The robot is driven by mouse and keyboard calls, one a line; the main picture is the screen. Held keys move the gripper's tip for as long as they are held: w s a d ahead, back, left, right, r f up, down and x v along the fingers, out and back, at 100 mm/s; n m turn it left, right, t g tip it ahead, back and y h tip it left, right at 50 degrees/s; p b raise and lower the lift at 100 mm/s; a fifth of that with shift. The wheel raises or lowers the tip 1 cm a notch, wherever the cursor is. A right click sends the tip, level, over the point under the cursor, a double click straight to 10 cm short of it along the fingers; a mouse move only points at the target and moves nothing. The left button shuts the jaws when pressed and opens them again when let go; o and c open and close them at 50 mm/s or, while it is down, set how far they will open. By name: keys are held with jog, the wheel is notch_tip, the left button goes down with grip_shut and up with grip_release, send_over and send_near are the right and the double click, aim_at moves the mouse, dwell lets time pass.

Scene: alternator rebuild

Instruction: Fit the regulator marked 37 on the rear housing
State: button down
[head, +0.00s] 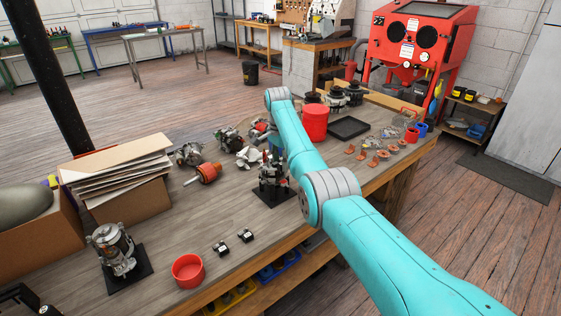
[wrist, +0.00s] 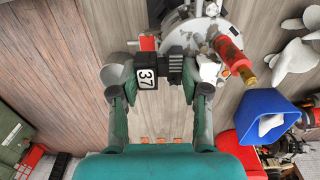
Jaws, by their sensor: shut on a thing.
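The regulator marked 37 (wrist: 147,77) is a black block with a white number label, held between the fingers of my gripper (wrist: 160,82) in the wrist view. Its far end lies close to the grey metal rear housing (wrist: 197,27) at the top of that view; I cannot tell whether they touch. In the head view the housing (head: 272,172) stands on a black fixture on the bench, just left of my arm. My gripper is mostly hidden there. Two small black regulators (head: 221,248) (head: 245,235) lie at the bench's front; their marks are unreadable.
A red cylinder (wrist: 228,52) lies beside the housing, with a blue bin (wrist: 265,115) to the right. On the bench are a red bowl (head: 188,270), a second unit on a stand (head: 117,250), a rotor (head: 206,173) and stacked cardboard (head: 120,165). The front-left middle is fairly clear.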

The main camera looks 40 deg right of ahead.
jog(key=shift+f, duration=0.3)
jog(key=shift+c, duration=2.4)
grip_release()
jog(key=shift+f, duration=0.1)
jog(key=shift+w+r, duration=0.1)
jog(key=shift+r, duration=0.1)
notch_tip(320, 180, up, 12)
jog(key=shift+w, duration=0.2)
jog(key=shift+f, duration=0.15)
